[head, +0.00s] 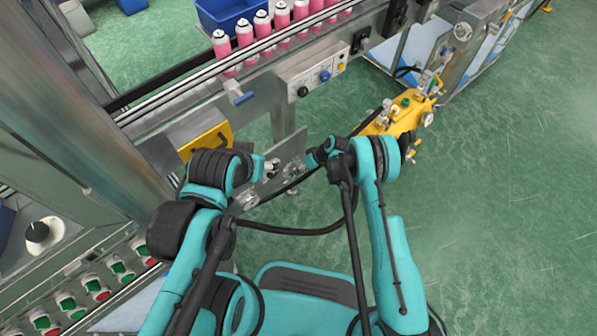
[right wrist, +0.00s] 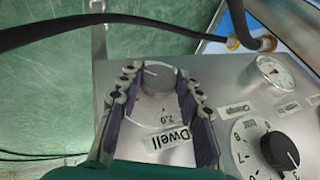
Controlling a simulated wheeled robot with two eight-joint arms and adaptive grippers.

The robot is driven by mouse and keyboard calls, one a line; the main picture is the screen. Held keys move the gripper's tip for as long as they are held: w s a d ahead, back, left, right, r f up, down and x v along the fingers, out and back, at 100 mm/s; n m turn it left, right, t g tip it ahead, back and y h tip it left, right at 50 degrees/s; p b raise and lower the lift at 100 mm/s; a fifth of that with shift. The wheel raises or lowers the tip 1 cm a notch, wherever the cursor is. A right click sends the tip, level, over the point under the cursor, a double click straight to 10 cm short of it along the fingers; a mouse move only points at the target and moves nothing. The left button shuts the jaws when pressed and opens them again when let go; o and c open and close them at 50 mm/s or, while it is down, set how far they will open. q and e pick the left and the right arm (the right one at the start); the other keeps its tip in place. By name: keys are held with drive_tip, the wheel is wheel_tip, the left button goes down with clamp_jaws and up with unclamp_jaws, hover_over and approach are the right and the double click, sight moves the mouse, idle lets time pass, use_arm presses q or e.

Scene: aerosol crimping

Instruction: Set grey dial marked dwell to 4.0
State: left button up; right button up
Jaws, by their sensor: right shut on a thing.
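In the right wrist view, the grey dial (right wrist: 160,76) sits on a steel panel between the two fingers of my right gripper (right wrist: 158,90). The fingers are shut on its sides. A pale pointer line shows on its face. A "2.0" mark and a "Dwell" label (right wrist: 170,140) are readable below it; other scale marks are hidden or too small, so I cannot tell the setting. In the head view, my right gripper (head: 316,157) is at the right end of this panel (head: 286,160). My left arm's end is left of the panel; its finger state is unclear.
Beside the grey dial are a black knob (right wrist: 280,150) with a numbered scale and a round gauge (right wrist: 276,73). A black hose (head: 290,230) runs below the panel. A yellow machine (head: 402,118) stands behind my right arm. Pink cans (head: 245,32) line the conveyor above.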

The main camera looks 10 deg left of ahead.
idle(0.3)
drive_tip(key=o, duration=1.2)
drive_tip(key=shift+c, duration=0.2)
drive_tip(key=v, duration=1.2)
drive_tip(key=shift+w, duration=0.15)
drive_tip(key=shift+d+f, duration=0.1)
